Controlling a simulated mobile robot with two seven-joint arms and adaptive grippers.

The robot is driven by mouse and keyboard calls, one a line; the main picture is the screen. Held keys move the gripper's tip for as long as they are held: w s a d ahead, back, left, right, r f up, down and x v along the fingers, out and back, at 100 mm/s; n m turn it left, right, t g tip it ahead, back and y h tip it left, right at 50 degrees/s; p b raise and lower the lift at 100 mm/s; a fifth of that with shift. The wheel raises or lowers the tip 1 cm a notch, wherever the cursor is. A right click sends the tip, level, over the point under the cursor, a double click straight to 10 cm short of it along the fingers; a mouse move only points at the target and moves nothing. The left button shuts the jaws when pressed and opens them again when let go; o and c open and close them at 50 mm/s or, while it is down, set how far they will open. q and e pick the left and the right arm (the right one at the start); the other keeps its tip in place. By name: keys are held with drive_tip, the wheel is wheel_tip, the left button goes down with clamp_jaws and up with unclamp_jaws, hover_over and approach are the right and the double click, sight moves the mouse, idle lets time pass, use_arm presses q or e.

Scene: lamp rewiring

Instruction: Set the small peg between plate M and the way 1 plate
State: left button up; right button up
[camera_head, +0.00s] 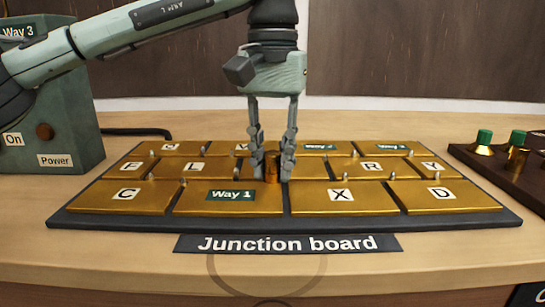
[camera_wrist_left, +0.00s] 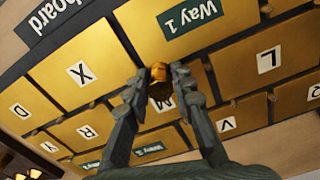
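The small brass peg (camera_head: 272,167) is between the fingertips of my left gripper (camera_head: 272,160), which is shut on it. It also shows in the left wrist view (camera_wrist_left: 160,78), over the border between plate M and the way 1 plate. The way 1 plate (camera_head: 192,203) lies in the front row of the junction board, left of the gripper. Plate M (camera_wrist_left: 156,118) shows behind the peg in the left wrist view; its label is hidden in the head view. I cannot tell whether the peg touches the plates. My right gripper is not in view.
Other gold plates with small pale posts between them fill the junction board (camera_head: 100,219). A dark block (camera_head: 488,163) with green-topped brass pegs (camera_head: 484,140) stands at right. A green power box (camera_head: 62,115) stands at left.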

sight(273, 153)
use_arm(q)
drive_tip(key=o, duration=0.5)
drive_tip(key=shift+r, duration=0.15)
wheel_tip(273, 153, up, 12)
drive_tip(key=shift+f, duration=0.1)
idle(0.4)
